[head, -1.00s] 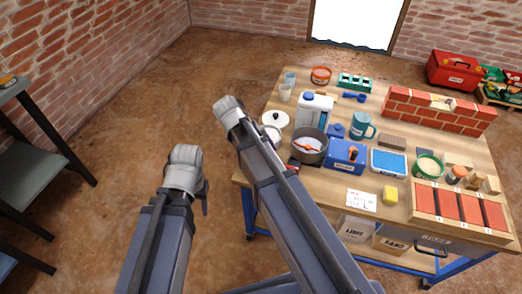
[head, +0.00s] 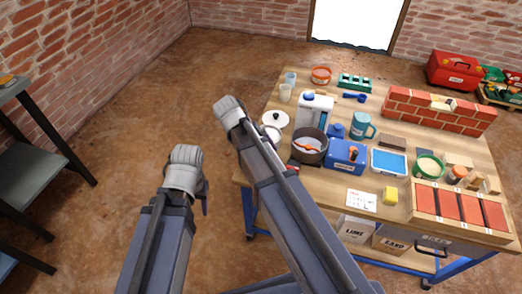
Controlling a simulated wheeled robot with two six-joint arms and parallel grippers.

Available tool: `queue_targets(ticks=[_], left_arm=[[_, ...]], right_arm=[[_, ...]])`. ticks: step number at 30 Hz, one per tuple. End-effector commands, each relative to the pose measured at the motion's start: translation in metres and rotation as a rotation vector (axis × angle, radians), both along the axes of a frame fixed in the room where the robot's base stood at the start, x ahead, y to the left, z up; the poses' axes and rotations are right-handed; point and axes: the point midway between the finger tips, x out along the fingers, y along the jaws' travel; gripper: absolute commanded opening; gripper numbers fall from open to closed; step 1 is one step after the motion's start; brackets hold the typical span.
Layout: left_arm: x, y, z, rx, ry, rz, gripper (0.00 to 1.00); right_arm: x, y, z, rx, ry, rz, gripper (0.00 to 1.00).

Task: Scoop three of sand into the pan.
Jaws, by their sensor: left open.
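A green tub (head: 428,178) of pale, sand-like material stands on the right half. A blue scoop or spoon (head: 355,97) lies towards the back. A bag marked as sand (head: 391,243) is below the bench top. My left gripper (head: 205,203) is mostly hidden behind its own arm, left of the bench, apart from the pan and tub; I see nothing held. My right gripper cannot be made out; my other arm crosses the bench's near left corner.
A dark side table (head: 32,165) stands far left. Open floor lies between.

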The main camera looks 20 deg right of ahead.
Motion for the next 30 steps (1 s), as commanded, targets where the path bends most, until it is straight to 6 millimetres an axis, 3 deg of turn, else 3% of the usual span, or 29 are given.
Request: queue_targets(ticks=[20,30], left_arm=[[0.0,0.0,0.05,0.0,0.0,0.0,0.5],[0.0,0.0,0.051,0.0,0.0,0.0,0.5]], right_arm=[[0.0,0.0,0.05,0.0,0.0,0.0,0.43],[0.0,0.0,0.051,0.0,0.0,0.0,0.43]])
